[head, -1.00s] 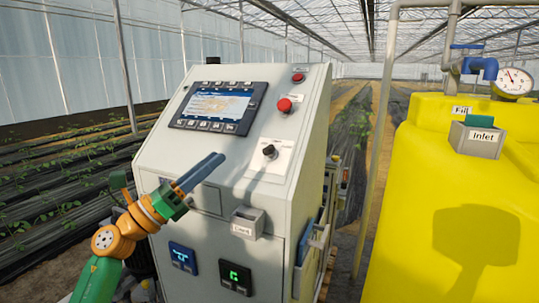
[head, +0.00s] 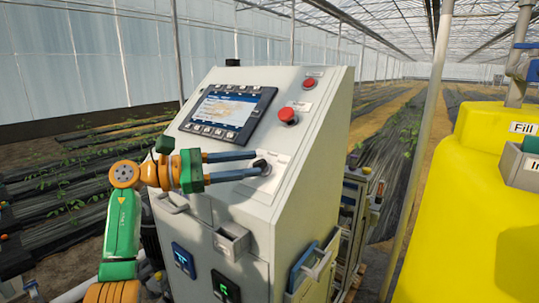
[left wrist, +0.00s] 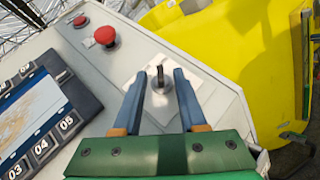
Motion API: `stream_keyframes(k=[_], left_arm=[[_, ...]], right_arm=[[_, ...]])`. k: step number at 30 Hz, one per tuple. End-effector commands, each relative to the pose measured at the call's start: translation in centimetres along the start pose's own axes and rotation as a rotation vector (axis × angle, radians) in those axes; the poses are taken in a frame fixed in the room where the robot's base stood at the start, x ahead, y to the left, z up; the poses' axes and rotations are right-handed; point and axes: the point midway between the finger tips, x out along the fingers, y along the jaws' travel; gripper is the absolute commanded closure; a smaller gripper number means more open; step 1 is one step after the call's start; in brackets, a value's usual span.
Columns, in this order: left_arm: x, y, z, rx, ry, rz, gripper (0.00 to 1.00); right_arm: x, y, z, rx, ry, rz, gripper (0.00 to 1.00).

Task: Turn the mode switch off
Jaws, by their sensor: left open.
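The mode switch (head: 262,166) is a dark knob on a white plate on the sloped face of the grey cabinet, below the red button. In the left wrist view the knob (left wrist: 161,80) stands between the tips of my left gripper (left wrist: 160,74). My left gripper (head: 254,163) is open, its two blue-grey fingers reaching from the left to the knob, one on either side. I cannot tell whether a finger touches it. My right gripper is not in view.
A large red button (head: 288,116) and a smaller red one (head: 309,83) sit above the switch. A screen with keys (head: 226,112) is to the left. A grey bin (head: 231,241) juts from the cabinet front. A yellow tank (head: 470,215) stands at the right.

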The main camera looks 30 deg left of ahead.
Motion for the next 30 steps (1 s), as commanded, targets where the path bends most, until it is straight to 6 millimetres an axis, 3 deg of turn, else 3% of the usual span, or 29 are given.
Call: stream_keyframes(k=[1,6,13,18,30], left_arm=[[1.0,0.2,0.6,-0.002,-0.004,-0.002,0.59],[3.0,0.1,0.3,0.0,-0.002,-0.001,0.59],[3.2,0.0,0.0,0.0,-0.001,0.0,0.59],[3.2,0.0,0.1,0.0,-0.001,0.0,1.0],[3.2,-0.1,-0.1,-0.012,-0.001,0.022,1.0]], right_arm=[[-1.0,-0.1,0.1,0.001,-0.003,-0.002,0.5],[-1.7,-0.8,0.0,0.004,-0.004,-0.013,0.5],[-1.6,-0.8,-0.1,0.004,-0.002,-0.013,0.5],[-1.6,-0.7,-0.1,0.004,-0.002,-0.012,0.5],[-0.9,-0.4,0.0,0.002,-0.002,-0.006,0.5]])
